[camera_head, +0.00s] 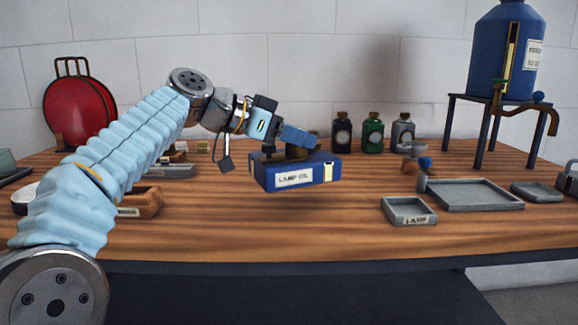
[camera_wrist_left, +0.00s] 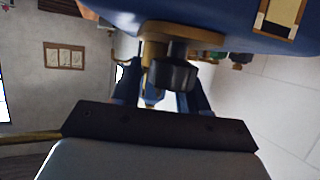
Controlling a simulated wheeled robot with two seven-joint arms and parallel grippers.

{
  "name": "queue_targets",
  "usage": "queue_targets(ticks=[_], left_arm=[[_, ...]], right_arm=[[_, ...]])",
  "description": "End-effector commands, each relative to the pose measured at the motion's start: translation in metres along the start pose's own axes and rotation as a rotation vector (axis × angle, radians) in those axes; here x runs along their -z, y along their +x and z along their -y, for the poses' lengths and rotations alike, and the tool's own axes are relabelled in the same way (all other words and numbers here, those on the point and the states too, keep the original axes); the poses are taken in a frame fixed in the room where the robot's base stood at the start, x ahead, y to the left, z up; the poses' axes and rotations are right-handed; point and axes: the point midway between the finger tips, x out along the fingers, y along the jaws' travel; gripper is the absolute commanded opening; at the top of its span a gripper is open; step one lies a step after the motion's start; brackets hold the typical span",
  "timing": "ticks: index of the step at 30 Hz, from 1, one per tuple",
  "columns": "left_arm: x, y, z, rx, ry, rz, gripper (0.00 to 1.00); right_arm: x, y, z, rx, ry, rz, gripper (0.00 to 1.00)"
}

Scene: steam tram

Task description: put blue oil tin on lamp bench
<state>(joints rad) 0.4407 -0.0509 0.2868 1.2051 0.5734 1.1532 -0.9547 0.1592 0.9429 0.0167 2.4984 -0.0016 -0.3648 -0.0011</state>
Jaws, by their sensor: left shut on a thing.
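The blue oil tin (camera_head: 293,178), with a white label reading LAMP OIL, is held by my left gripper (camera_head: 290,148) above the middle of the wooden bench (camera_head: 290,228). The tin lies with its long side level. My left gripper reaches in from the left and is shut on the tin's cap end, hiding part of it. In the left wrist view the blue tin (camera_wrist_left: 220,22) fills the top, with its brass and dark cap (camera_wrist_left: 175,65) between the fingers. My right gripper is not in view.
A small grey tray marked LAMP (camera_head: 409,211) and a larger grey tray (camera_head: 475,194) lie to the right. Three bottles (camera_head: 373,132) stand behind. A blue tank (camera_head: 505,50) on a stand is at back right. A red round can (camera_head: 80,108) is at back left.

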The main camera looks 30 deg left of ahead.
Motion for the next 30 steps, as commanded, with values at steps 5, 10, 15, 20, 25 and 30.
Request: queue_targets(ticks=[5,10,15,20,25,30], left_arm=[[-0.015,0.006,0.014,0.0,0.001,-0.003,0.0],[-0.032,0.012,0.025,0.001,-0.002,-0.001,0.0],[-0.052,0.02,0.024,0.002,-0.001,-0.003,0.0],[-0.054,0.022,0.024,0.001,0.002,-0.004,0.0],[-0.055,0.022,0.024,0.001,0.002,-0.003,0.0],[-0.057,0.023,0.024,0.0,0.0,-0.001,0.53]], right_arm=[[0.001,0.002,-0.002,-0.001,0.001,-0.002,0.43],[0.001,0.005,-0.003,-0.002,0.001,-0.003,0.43],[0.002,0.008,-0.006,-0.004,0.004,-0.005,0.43],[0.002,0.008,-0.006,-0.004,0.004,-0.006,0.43],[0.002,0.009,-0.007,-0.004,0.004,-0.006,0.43],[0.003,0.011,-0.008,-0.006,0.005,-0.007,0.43]])
